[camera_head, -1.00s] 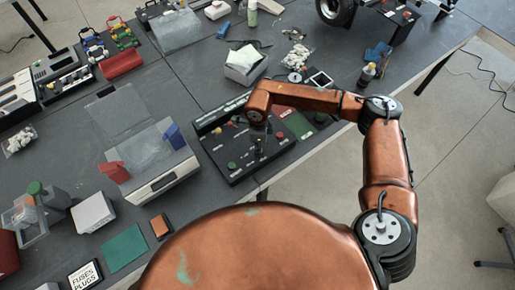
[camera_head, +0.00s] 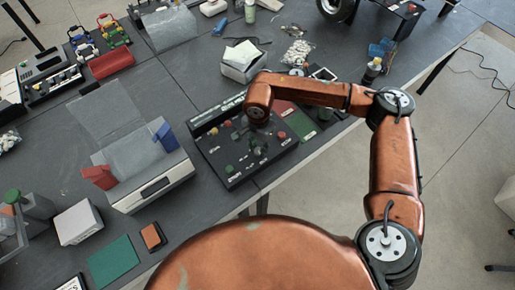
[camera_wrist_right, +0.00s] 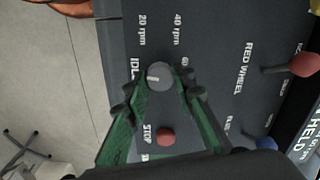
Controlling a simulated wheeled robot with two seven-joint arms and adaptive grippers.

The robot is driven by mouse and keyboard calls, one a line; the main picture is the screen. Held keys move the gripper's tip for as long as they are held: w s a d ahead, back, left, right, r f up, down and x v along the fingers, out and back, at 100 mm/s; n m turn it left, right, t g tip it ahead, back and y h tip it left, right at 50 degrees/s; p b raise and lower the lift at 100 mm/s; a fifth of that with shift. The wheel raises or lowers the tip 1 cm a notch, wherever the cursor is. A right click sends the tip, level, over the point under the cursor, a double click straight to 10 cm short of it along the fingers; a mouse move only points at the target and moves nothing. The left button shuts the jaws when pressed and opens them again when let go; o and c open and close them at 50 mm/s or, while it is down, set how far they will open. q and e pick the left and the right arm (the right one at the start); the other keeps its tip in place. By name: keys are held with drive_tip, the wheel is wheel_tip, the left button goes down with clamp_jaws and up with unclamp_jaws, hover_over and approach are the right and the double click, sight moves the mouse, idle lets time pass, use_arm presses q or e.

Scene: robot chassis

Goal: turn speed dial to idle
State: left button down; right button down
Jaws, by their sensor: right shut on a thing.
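The black control panel (camera_head: 215,160) lies on the table under my right arm in the head view. In the right wrist view, the grey round speed dial (camera_wrist_right: 159,75) sits between the fingertips of my right gripper (camera_wrist_right: 160,88), which is shut on it. The dial's white mark points left, about toward the IDLE label (camera_wrist_right: 134,70). Labels 20 rpm (camera_wrist_right: 142,30) and 40 rpm (camera_wrist_right: 177,32) are printed above it. A red button (camera_wrist_right: 166,136) beside the STOP label lies between the green fingers. In the head view the right gripper (camera_head: 258,143) is small and dark. My left gripper is not in view.
A red-knobbed lever (camera_wrist_right: 304,65) and a blue knob (camera_wrist_right: 266,144) stand right of the dial in the wrist view. In the head view, a grey box with a clear lid (camera_head: 150,185) is left of the panel, and a white box (camera_head: 242,66) is behind it.

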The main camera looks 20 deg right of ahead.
sight(258, 150)
drive_tip(key=shift+n+b, duration=0.55)
drive_tip(key=shift+n, duration=0.45)
drive_tip(key=c, duration=1.6)
unclamp_jaws()
drive_tip(key=shift+r, duration=0.1)
wheel_tip(258, 150, up, 12)
drive_tip(key=shift+f, duration=0.1)
